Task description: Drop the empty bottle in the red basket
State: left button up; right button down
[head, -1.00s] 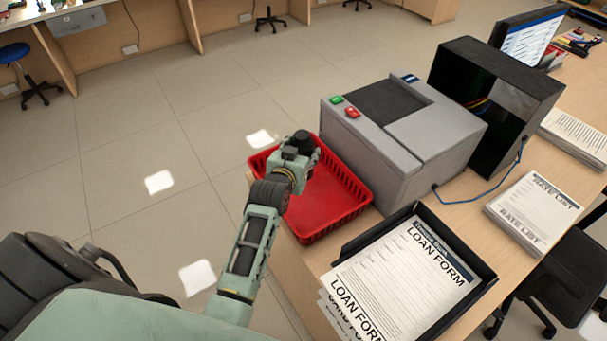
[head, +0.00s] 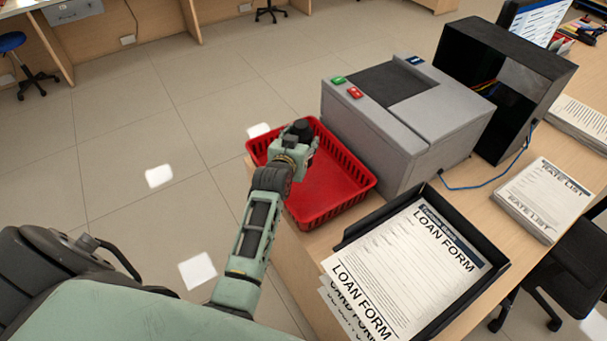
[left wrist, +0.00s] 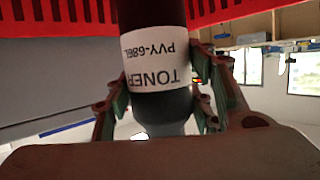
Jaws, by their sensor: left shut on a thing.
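The red basket (head: 335,190) sits on the near left end of the wooden counter, beside a grey machine. My left gripper (head: 300,148) is over the far left part of the basket. In the left wrist view, it is shut on a dark bottle (left wrist: 152,20) with a white label reading TONER, held between its two fingers (left wrist: 165,100). Red slatted basket wall (left wrist: 60,14) shows along the top of that view. My right gripper is not in view.
The grey machine (head: 420,145) with green and red buttons stands right of the basket. A black tray (head: 487,285) of loan forms is nearer. A dark open box (head: 490,75), a monitor (head: 535,20) and rate lists (head: 545,195) are further right. Open floor lies left.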

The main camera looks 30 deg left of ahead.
pick_arm(q)
jog(key=shift+r, duration=0.15)
jog(key=o, duration=1.2)
jog(key=shift+o, duration=1.4)
jog(key=shift+s, duration=0.1)
jog(key=v, duration=1.2)
jog(key=shift+d, duration=0.1)
